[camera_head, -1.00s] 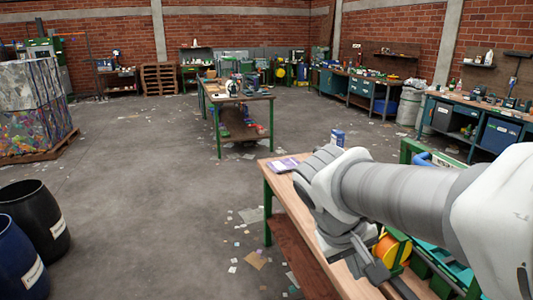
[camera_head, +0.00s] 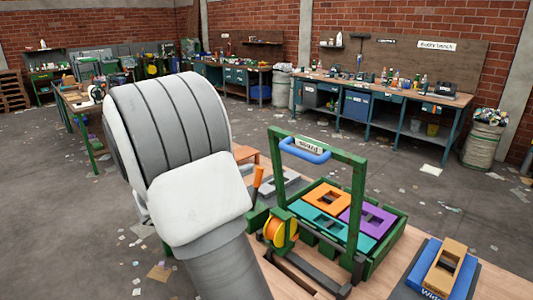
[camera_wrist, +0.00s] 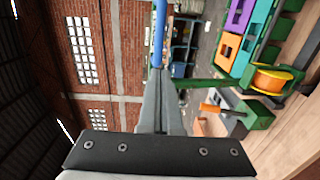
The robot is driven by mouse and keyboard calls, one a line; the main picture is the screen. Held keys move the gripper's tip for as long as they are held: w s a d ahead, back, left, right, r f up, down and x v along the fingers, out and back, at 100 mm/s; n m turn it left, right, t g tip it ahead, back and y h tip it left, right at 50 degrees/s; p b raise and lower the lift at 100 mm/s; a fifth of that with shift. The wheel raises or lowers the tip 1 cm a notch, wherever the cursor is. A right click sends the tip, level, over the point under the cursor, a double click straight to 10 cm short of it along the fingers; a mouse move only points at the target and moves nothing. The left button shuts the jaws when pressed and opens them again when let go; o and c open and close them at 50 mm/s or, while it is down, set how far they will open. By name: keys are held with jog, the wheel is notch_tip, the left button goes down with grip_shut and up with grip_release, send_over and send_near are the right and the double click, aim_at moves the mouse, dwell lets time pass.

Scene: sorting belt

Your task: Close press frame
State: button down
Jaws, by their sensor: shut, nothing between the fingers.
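The green press frame (camera_head: 359,200) stands upright at the worktable, with a blue handle (camera_head: 305,150) and a label on its top bar. Grey parts and a yellow-orange reel (camera_head: 280,231) sit near its foot. In the wrist view, which is turned sideways, my gripper (camera_wrist: 161,90) has its fingers together with nothing between them. The blue handle (camera_wrist: 158,35) shows just beyond the fingertips; I cannot tell whether they touch. A green bar of the frame (camera_wrist: 205,83) runs off to the right. In the head view my arm hides the gripper.
A green tray (camera_head: 385,245) holds orange, purple and teal pieces behind the frame. An orange lever (camera_head: 257,181) stands left of it. A blue box with a tan piece (camera_head: 448,267) lies at the right.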

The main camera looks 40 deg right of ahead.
jog(key=p, duration=0.3)
send_near(289, 151)
jog(key=d, duration=0.7)
jog(key=shift+w+f, duration=0.1)
jog(key=shift+w, duration=0.15)
